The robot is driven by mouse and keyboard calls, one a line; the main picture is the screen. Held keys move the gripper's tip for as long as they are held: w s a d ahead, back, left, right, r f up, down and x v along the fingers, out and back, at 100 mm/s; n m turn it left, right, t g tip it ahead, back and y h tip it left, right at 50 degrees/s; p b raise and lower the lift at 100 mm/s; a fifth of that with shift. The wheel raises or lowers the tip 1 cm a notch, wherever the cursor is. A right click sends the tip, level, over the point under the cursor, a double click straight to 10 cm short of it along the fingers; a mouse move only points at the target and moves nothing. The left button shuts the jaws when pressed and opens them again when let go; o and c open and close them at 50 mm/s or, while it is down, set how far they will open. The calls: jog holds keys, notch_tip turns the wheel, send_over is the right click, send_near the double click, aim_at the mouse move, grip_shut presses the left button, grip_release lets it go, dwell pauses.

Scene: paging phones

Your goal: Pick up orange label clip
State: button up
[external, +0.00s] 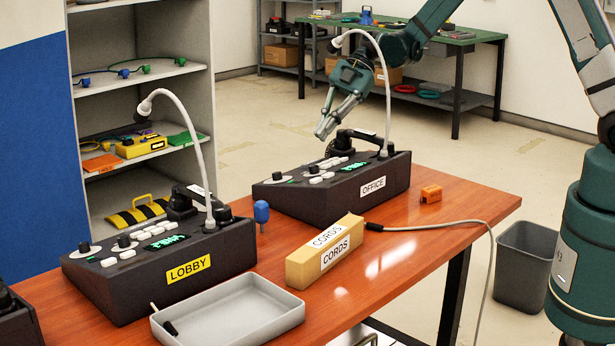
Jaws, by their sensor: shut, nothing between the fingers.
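The orange label clip (431,194) is a small block lying on the wooden table near its right end, to the right of the OFFICE paging phone (335,185). My gripper (322,132) is shut and empty. It hangs in the air above the OFFICE phone, up and to the left of the clip in the picture, well apart from it. Its fingers point down and left.
The OFFICE phone's gooseneck microphone (388,100) rises close to my arm. A CORDS box (324,250) with a cable, a grey tray (228,313), a blue-handled item (261,212) and the LOBBY phone (160,262) also occupy the table (440,230). Bare tabletop surrounds the clip.

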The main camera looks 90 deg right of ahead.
jog(key=o, duration=1.1)
jog(key=s+d+r+g, duration=0.1)
jog(key=s, duration=0.4)
jog(key=s+d+r+m+g+h, duration=0.1)
jog(key=s, duration=0.5)
jog(key=s+d+r+m+g+h, duration=0.1)
jog(key=s+d+r+g, duration=0.1)
jog(key=s, duration=0.3)
jog(key=shift+s+r+b, duration=0.1)
jog(key=shift+s+b, duration=0.2)
jog(key=shift+s, duration=0.1)
jog(key=shift+g+h, duration=0.4)
jog(key=shift+h, duration=0.1)
jog(key=s, duration=0.1)
jog(key=s+a, duration=0.1)
jog(key=s+f+b, duration=0.1)
jog(key=shift+s+a, duration=0.3)
jog(key=s+a+p, duration=0.1)
jog(key=s+a, duration=0.1)
jog(key=a, duration=0.1)
jog(key=m+g+h+b, duration=0.2)
jog(key=m+h+b, duration=0.1)
jog(key=m+b, duration=0.1)
send_over(430, 188)
jog(key=f, duration=1.1)
jog(key=shift+w, duration=0.3)
jog(key=shift+s+a+f, duration=0.1)
jog(key=shift+s+f, duration=0.15)
